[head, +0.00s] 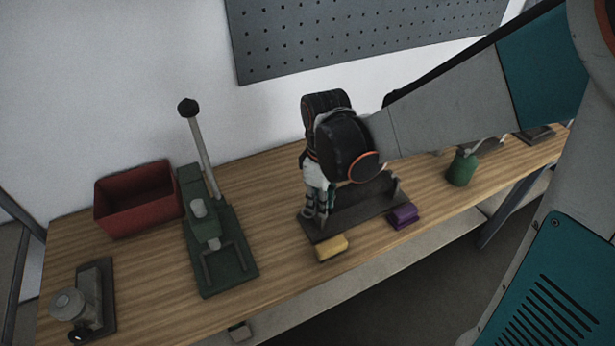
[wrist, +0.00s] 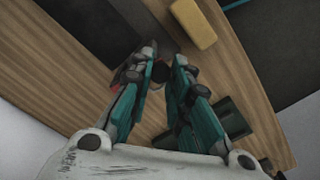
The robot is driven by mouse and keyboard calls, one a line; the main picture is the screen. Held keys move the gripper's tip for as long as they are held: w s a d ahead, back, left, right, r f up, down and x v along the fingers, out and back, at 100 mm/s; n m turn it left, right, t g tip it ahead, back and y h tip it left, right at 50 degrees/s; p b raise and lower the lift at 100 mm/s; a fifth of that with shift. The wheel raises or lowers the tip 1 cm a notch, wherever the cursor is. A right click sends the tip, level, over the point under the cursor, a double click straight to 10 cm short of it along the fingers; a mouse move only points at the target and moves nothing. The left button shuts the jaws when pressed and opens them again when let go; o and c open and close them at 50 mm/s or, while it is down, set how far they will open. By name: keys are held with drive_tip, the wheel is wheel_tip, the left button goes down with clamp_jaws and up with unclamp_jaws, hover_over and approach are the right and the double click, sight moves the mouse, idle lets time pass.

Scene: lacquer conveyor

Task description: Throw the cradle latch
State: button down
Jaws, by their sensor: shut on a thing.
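The cradle (head: 350,222) is a dark grey plate with upright posts on the wooden bench, and part of it shows in the wrist view (wrist: 255,50). My gripper (head: 316,214) points down at the cradle's left end. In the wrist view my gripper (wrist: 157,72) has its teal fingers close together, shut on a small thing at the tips. That thing looks like the cradle latch, but the fingers hide nearly all of it, so its position cannot be told.
A yellow block (head: 332,247) and a purple block (head: 402,216) lie at the cradle's front edge. Left stand a green lever device (head: 222,262), a red bin (head: 138,200) and a grey knobbed fixture (head: 72,305). A green cylinder (head: 461,170) stands right.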

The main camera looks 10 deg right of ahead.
drive_tip(key=shift+w+d+n, duration=0.1)
drive_tip(key=shift+d+n, duration=0.45)
drive_tip(key=shift+n, duration=0.35)
drive_tip(key=c, duration=1.5)
unclamp_jaws()
drive_tip(key=shift+o, duration=0.2)
wheel_tip(320, 180, up, 12)
